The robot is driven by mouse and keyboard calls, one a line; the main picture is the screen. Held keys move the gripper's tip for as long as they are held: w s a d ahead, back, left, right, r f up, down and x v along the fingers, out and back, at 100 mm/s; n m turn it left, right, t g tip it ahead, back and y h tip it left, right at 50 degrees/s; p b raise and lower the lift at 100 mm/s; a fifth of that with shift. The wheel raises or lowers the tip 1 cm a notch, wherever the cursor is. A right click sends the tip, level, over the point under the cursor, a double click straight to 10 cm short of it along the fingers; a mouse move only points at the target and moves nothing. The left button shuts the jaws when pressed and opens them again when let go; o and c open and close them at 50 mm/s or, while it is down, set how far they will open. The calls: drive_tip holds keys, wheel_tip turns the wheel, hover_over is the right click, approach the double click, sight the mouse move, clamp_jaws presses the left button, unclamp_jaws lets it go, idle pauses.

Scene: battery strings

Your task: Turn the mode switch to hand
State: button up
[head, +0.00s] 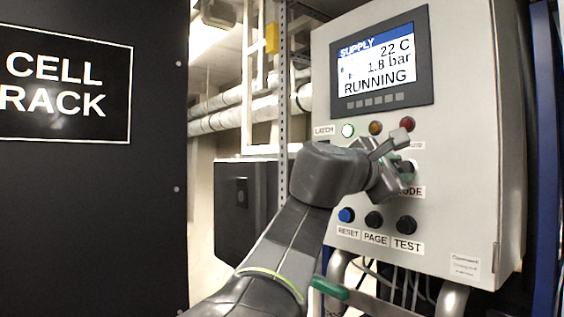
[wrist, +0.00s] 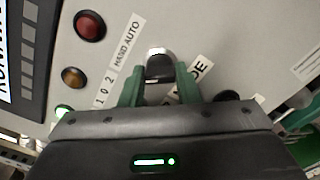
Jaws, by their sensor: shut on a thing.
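A label strip (wrist: 118,62) reading "1 0 2" and "HAND AUTO" lies beside the knob, and the MODE label (wrist: 192,78) is partly covered by a finger. In the head view my gripper (head: 394,163) is at the switch (head: 408,167) and hides part of it. Which position the switch points to cannot be told.
The grey control box (head: 466,130) carries a screen (head: 378,65) showing RUNNING. Green, amber and red lamps (head: 408,125) sit above the switch. RESET (head: 346,215), PAGE (head: 374,219) and TEST (head: 406,225) buttons sit close below. A black cell rack (head: 90,210) stands at left.

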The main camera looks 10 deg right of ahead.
drive_tip(key=shift+n+p, duration=0.35)
drive_tip(key=shift+n, duration=0.45)
drive_tip(key=shift+f, duration=0.1)
drive_tip(key=o, duration=1)
